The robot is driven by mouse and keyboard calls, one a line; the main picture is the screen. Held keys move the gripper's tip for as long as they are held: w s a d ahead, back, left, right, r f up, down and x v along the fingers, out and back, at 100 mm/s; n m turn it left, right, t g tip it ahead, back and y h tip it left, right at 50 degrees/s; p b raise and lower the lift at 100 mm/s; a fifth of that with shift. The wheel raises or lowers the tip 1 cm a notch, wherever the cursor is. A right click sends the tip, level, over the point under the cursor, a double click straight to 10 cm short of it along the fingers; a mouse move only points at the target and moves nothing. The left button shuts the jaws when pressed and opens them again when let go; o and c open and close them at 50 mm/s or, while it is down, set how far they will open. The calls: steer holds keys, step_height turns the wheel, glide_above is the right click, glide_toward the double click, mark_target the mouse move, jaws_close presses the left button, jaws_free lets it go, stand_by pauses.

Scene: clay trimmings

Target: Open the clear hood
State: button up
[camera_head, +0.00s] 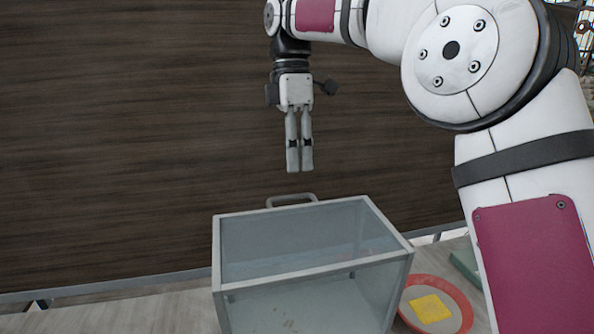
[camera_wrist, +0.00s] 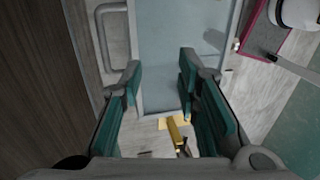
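The clear hood (camera_head: 308,240) is a box of see-through panels in a light grey frame, standing closed on the table. Its grey bar handle (camera_head: 291,198) sticks up at the top back edge. In the wrist view, the hood's panel (camera_wrist: 172,50) fills the upper middle and the handle (camera_wrist: 99,40) is at the upper left. My gripper (camera_head: 299,170) points down above the handle, clear of it. In the wrist view its fingers (camera_wrist: 157,78) are apart with nothing held between them. From the head view the fingers look close together.
A red-rimmed round plate (camera_head: 465,306) with a yellow square (camera_head: 430,308) stands right of the hood, with a green item (camera_head: 466,264) behind it. A dark wood wall (camera_head: 130,140) rises behind. The table's left part (camera_head: 130,312) is clear.

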steer(key=shift+r, duration=0.4)
steer(key=shift+c, duration=0.2)
steer(key=shift+w, duration=0.1)
steer(key=c, duration=0.5)
steer(key=shift+w+d+f+m, duration=0.1)
steer(key=shift+d+m, duration=0.05)
steer(key=shift+m, duration=0.35)
jaws_close()
steer(key=w+d+m+t+y+p, duration=0.1)
steer(key=w+d+m+t+p, duration=0.15)
steer(key=d+m, duration=0.45)
steer(key=w+d+m+t+y+p, duration=0.1)
steer(key=w+d+m+t+p, duration=0.2)
steer(key=m, duration=0.7)
step_height(320, 180, down, 10)
steer(key=p, duration=0.2)
steer(key=shift+s+a+f+t, duration=0.15)
steer(key=shift+s+a+t, duration=0.15)
steer(key=shift+t, duration=0.15)
